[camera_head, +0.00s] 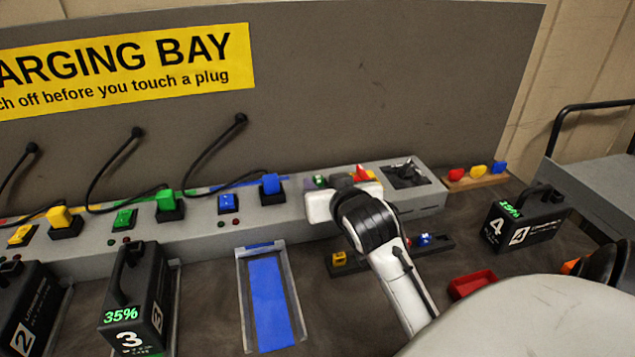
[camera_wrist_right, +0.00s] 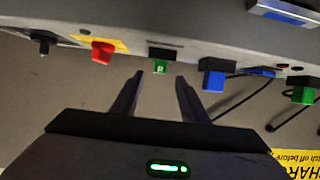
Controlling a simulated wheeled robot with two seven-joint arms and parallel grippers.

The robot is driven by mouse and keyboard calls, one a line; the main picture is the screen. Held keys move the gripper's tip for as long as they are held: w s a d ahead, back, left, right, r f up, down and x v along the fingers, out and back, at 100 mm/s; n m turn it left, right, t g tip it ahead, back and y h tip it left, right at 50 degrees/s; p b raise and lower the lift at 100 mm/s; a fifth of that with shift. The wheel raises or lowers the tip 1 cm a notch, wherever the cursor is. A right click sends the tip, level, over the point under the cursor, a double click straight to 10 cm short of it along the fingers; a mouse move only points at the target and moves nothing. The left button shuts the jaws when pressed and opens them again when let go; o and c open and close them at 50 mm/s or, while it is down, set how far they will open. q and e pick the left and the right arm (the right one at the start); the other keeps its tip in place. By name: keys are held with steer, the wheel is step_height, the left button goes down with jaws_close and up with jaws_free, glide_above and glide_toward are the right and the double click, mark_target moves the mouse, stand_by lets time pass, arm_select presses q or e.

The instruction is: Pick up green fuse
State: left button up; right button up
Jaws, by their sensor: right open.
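The green fuse (camera_wrist_right: 160,68) appears as a small green block in a dark holder on the face of the grey charging rail. In the head view it is a small green patch (camera_head: 320,181), partly hidden by my right gripper. My right gripper (camera_head: 340,182) is at the rail between the blue plug and the red switch. In the right wrist view its two fingers (camera_wrist_right: 160,76) are apart, with the green fuse seen between their tips. Nothing is held, and I cannot tell how deep the tips reach. My left gripper is not in view.
A blue plug (camera_wrist_right: 212,76) and a red switch on a yellow plate (camera_wrist_right: 103,52) flank the fuse closely. A dark rack (camera_head: 375,256) with yellow and blue pieces lies under my arm. A red tray (camera_head: 472,284) and battery 4 (camera_head: 524,218) stand to the right.

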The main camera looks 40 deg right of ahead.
mark_target(318, 178)
steer(key=shift+x, duration=2)
jaws_close()
